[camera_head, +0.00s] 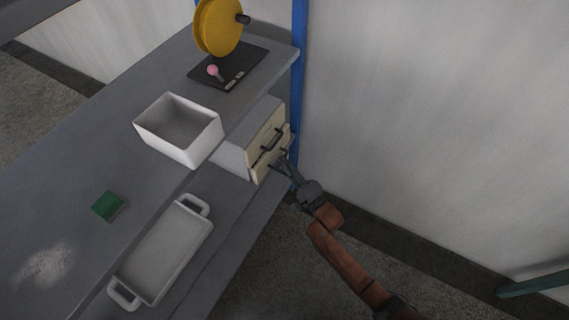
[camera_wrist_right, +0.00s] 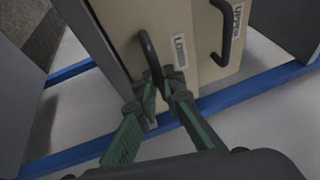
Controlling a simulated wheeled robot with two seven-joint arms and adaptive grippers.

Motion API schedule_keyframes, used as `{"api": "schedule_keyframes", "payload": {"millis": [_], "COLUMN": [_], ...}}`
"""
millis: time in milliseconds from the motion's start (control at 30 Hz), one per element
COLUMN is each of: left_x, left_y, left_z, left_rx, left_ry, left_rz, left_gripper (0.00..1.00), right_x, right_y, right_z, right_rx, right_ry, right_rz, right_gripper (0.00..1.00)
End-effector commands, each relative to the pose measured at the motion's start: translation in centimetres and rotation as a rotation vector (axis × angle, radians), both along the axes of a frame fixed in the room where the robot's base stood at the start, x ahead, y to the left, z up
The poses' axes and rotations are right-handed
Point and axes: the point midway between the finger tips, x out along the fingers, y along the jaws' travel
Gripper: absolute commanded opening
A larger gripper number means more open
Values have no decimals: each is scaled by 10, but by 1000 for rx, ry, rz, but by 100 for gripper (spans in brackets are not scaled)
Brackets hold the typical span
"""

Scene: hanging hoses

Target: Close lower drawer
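A small cabinet with a grey body and two cream drawer fronts stands under the grey shelf top. The upper drawer (camera_head: 265,127) and lower drawer (camera_head: 262,170) each have a dark handle; how far either stands out is hard to tell. In the right wrist view, the lower drawer front (camera_wrist_right: 130,18) has a partly hidden label, beside the upper drawer front (camera_wrist_right: 207,45). My right gripper (camera_head: 284,160) is at the lower drawer. In the wrist view its green fingers (camera_wrist_right: 160,84) are around the near end of the lower handle (camera_wrist_right: 149,52); contact is unclear. My left gripper is out of view.
A white bin (camera_head: 178,153), a green block (camera_head: 107,206) and a dark board (camera_head: 212,82) with a pink-topped item are on the shelf top. A white handled tray (camera_head: 163,250) sits below. A blue post (camera_head: 299,80) rises near the cabinet. Open floor lies at right.

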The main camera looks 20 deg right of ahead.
Motion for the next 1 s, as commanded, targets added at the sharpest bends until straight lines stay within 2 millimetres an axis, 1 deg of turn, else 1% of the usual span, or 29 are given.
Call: {"api": "schedule_keyframes", "payload": {"millis": [100,633,733,900,1000], "left_x": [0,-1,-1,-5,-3], "left_y": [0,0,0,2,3], "left_z": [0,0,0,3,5], "left_rx": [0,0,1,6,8], "left_ry": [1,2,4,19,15], "left_rz": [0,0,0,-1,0], "left_gripper": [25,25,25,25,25], "right_x": [0,0,5,20,20], "right_y": [0,0,5,16,16], "right_z": [0,-1,0,0,-1], "right_rx": [0,-1,2,0,-1], "right_ry": [1,2,0,1,2], "right_rz": [0,0,1,0,0], "right_gripper": [0,0,0,0,0]}}
